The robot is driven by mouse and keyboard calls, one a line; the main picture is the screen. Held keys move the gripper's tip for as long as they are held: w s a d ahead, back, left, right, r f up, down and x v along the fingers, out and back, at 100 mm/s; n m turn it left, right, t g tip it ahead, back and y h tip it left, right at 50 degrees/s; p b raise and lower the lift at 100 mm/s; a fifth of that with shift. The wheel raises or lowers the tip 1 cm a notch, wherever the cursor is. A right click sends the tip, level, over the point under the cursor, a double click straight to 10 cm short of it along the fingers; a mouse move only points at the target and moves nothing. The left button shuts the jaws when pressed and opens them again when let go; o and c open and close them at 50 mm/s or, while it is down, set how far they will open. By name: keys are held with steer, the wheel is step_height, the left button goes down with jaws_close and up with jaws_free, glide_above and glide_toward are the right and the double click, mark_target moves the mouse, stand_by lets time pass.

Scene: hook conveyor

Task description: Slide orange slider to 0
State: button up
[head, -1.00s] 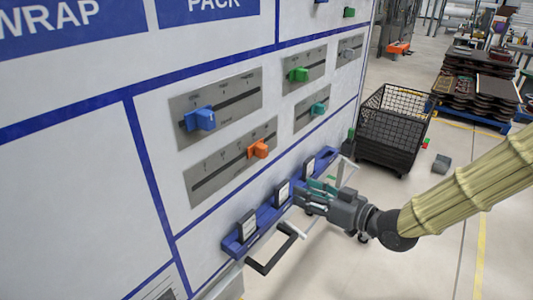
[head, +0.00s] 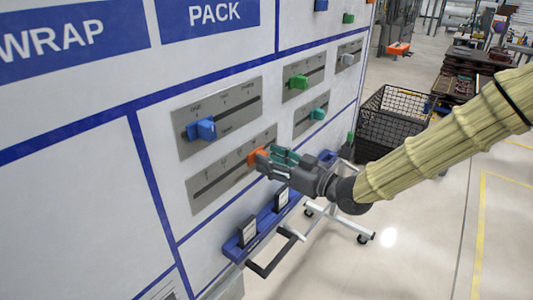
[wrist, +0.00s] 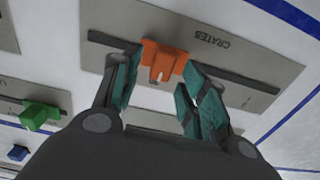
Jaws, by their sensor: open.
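The orange slider (head: 257,156) sits on the slot of a grey plate (head: 208,188) on the white panel, right of the slot's middle in the head view. The wrist view shows the orange slider (wrist: 163,60) between my fingers, on the plate labelled CRATES (wrist: 232,50). My gripper (head: 268,160) is at the slider, with its teal fingers apart. In the wrist view my gripper (wrist: 158,85) has one finger on each side of the slider. I cannot tell whether either finger touches it. The plate's number marks are not readable.
A blue slider (head: 202,128) is on the plate above. A green slider (head: 298,82) and a teal slider (head: 318,113) are on plates to the right. A blue rail (head: 270,217) with dark holders runs below. A black wire basket (head: 395,115) stands on the floor behind.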

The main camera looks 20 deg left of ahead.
steer(key=shift+x, duration=0.9)
jaws_close()
